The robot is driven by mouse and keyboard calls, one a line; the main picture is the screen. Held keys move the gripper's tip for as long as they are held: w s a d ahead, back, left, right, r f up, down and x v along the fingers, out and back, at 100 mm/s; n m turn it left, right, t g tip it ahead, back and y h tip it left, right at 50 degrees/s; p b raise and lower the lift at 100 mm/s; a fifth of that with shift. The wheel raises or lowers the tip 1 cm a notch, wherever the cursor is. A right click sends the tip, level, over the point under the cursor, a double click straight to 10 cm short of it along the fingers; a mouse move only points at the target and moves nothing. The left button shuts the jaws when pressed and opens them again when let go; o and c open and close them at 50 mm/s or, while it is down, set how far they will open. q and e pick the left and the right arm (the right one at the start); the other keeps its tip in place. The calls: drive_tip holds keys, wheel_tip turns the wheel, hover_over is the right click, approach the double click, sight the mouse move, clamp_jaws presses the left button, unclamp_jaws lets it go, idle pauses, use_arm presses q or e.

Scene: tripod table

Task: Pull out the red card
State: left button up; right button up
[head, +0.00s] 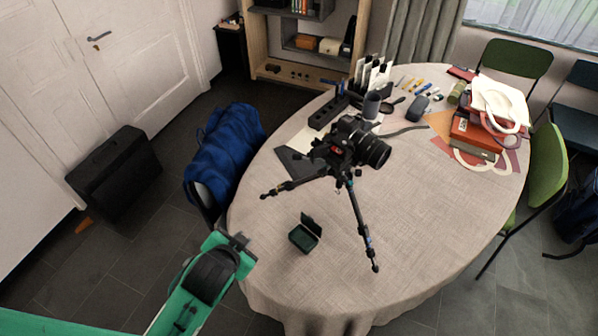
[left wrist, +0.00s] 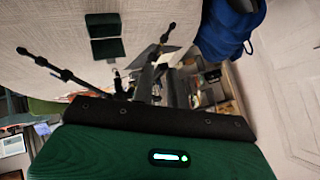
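A black camera (head: 352,144) sits on a small black tripod (head: 356,215) on the round table. A small red patch (head: 336,150) shows on the camera's near side; it is too small to tell whether it is the red card. My left gripper (head: 238,243) is at the table's near left edge, apart from the camera and tripod. I cannot tell whether its fingers are open or shut. In the left wrist view the tripod's leg (left wrist: 52,68) shows, and the red card cannot be made out. My right gripper is in neither view.
A small open dark green box (head: 303,238) lies between my left gripper and the tripod; it also shows in the left wrist view (left wrist: 107,48). Books (head: 474,135) are stacked at right. The table's front (head: 320,285) is clear.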

use_arm(q)
drive_tip(key=w+d+r+m+t+h, duration=0.45)
drive_tip(key=w+d+r+m, duration=0.25)
drive_tip(key=w+r, duration=0.2)
drive_tip(key=m+h, duration=0.7)
drive_tip(key=m, duration=0.5)
approach(335, 152)
drive_tip(key=shift+y, duration=0.25)
drive_tip(key=shift+x, duration=3.85)
drive_tip(key=shift+r, duration=0.15)
clamp_jaws()
drive_tip(key=shift+s, duration=0.1)
drive_tip(key=shift+s+a+p, duration=0.3)
drive_tip(key=shift+s+a, duration=0.05)
drive_tip(key=shift+s, duration=0.15)
drive_tip(key=shift+v, duration=2.45)
